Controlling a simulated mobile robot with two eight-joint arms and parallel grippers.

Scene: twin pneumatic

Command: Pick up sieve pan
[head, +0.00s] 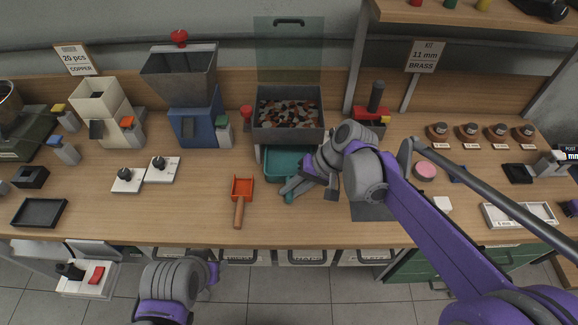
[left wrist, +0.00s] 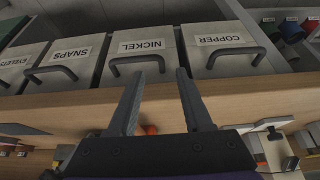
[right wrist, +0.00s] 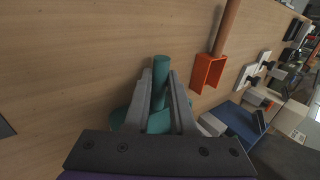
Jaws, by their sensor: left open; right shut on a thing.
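The teal sieve pan (head: 283,160) sits on the table just in front of a grey bin of mixed pieces. Its handle (right wrist: 161,68) points toward the table's front edge. My right gripper (head: 292,188) is shut on that handle; in the right wrist view its fingers (right wrist: 160,90) lie on either side of it, and the pan is partly hidden behind them. I cannot tell whether the pan is off the table. My left gripper (head: 212,275) is low in front of the table; in the left wrist view its fingers (left wrist: 155,80) are open and empty, facing drawers.
An orange scoop (head: 242,187) lies left of the pan handle. The grey bin (head: 288,133) stands behind the pan, with a blue hopper machine (head: 195,125) to its left. Labelled drawers (left wrist: 140,58) line the table front. The table's front middle is mostly clear.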

